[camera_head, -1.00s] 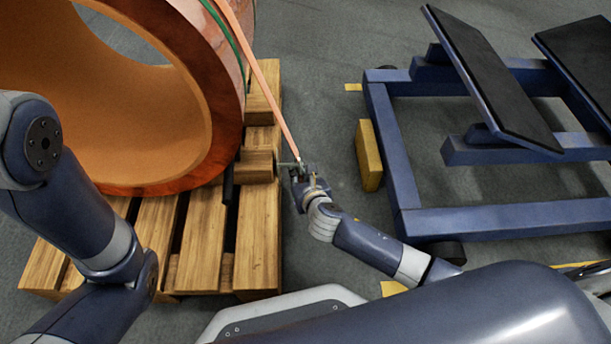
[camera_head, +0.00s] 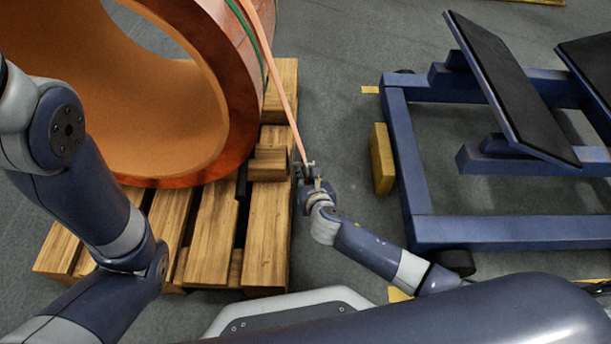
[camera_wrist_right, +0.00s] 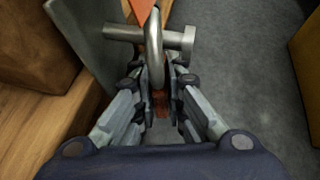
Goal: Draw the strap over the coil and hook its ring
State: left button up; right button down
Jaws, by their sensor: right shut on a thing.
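The copper coil (camera_head: 238,105) stands on the wooden pallet (camera_head: 265,235) at the left of the head view. The orange strap (camera_head: 277,75) runs taut from the top of the picture, past the coil's right side, down to my right gripper (camera_head: 306,172). In the right wrist view my right gripper (camera_wrist_right: 158,85) is shut on the strap's metal ring (camera_wrist_right: 154,40), seen nearly edge-on. The ring crosses a metal hook pin (camera_wrist_right: 118,33) with a thick end at right. I cannot tell whether the ring is around the pin or only in front of it. My left gripper is out of view.
A green band (camera_head: 252,35) lies on the coil. A blue frame with black pads (camera_head: 418,180) stands at the right, with a yellow block (camera_head: 382,160) beside it. Grey floor (camera_head: 345,120) is free between pallet and frame. A pallet block (camera_head: 268,166) is just left of my right gripper.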

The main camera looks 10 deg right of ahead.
jog(key=c, duration=1.6)
grip_release()
jog(key=shift+o, duration=0.2)
jog(key=shift+s+r, duration=0.1)
jog(key=shift+s, duration=0.15)
jog(key=shift+v, duration=3.45)
jog(key=shift+d, duration=0.1)
